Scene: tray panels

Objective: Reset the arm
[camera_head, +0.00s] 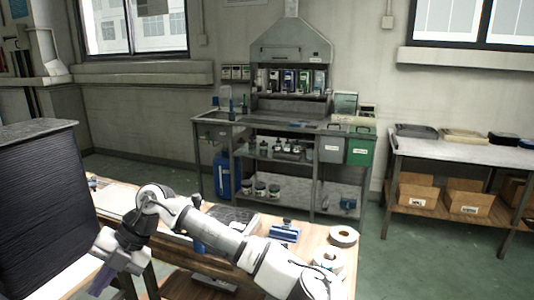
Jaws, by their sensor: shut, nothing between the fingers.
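My arm (220,238) is white and grey. It reaches from the bottom right of the picture toward the left, across the front of a wooden table (310,233). It bends down at a rounded joint near the table's left part. My gripper (100,284) hangs at the lower left, pointing down, beyond the table's left end. Its fingers look dark with a purple tint and are shut, with nothing seen in them. The arm hides part of the table top.
On the table are a blue object (285,232) and white rolls (343,236). A metal workbench (270,125) stands behind, and a table with boxes (465,152) is at right. Green floor lies between.

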